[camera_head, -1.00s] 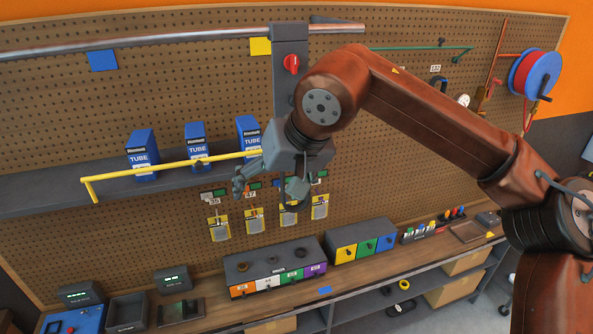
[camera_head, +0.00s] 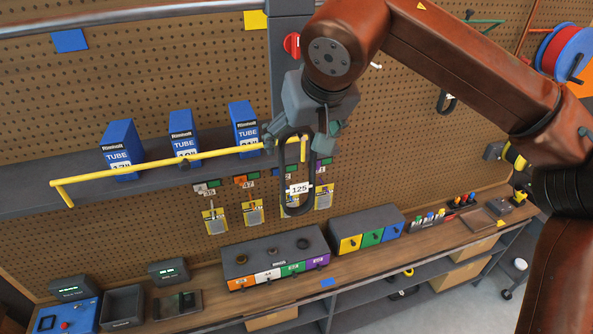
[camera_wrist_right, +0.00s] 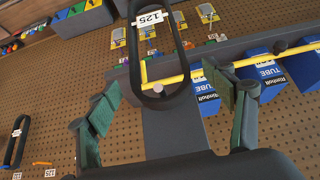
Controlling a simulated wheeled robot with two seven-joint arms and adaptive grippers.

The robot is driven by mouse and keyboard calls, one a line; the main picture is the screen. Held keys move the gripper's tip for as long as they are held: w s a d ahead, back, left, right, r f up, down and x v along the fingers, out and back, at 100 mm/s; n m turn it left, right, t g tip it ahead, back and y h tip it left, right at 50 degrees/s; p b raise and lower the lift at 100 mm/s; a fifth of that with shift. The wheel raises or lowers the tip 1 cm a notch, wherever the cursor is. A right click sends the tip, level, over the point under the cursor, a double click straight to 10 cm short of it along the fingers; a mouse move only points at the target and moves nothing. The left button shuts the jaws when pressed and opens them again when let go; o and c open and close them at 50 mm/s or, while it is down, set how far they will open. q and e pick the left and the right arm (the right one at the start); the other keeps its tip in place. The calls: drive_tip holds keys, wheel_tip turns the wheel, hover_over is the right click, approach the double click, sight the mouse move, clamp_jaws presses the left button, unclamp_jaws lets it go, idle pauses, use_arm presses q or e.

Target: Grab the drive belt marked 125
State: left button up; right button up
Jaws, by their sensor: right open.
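The drive belt marked 125 (camera_head: 283,178) is a long black loop with a white tag reading 125 (camera_head: 299,189). It hangs in front of the pegboard, and its upper end is partly hidden by my right gripper (camera_head: 302,139). In the right wrist view the belt (camera_wrist_right: 181,58) comes down to between the fingers, with a pale-tipped peg (camera_wrist_right: 157,88) inside its loop. My right gripper (camera_wrist_right: 170,101) is open, with one finger on each side of the belt's near end. I cannot tell whether it touches the belt. My left gripper is not in view.
A yellow rail (camera_head: 110,178) runs along the grey shelf in front of blue tube boxes (camera_head: 121,147). Another black belt loop (camera_wrist_right: 7,155) hangs on the pegboard. Below, the bench holds a bin with coloured drawers (camera_head: 268,275) and small trays.

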drive_tip(key=x, duration=0.2)
drive_tip(key=p+x, duration=0.1)
drive_tip(key=x, duration=0.1)
drive_tip(key=shift+f, duration=0.45)
drive_tip(key=c, duration=0.8)
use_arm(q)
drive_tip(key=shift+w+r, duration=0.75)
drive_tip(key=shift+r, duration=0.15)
use_arm(e)
drive_tip(key=c, duration=1)
drive_tip(key=shift+r, duration=0.1)
drive_tip(key=shift+c, duration=0.2)
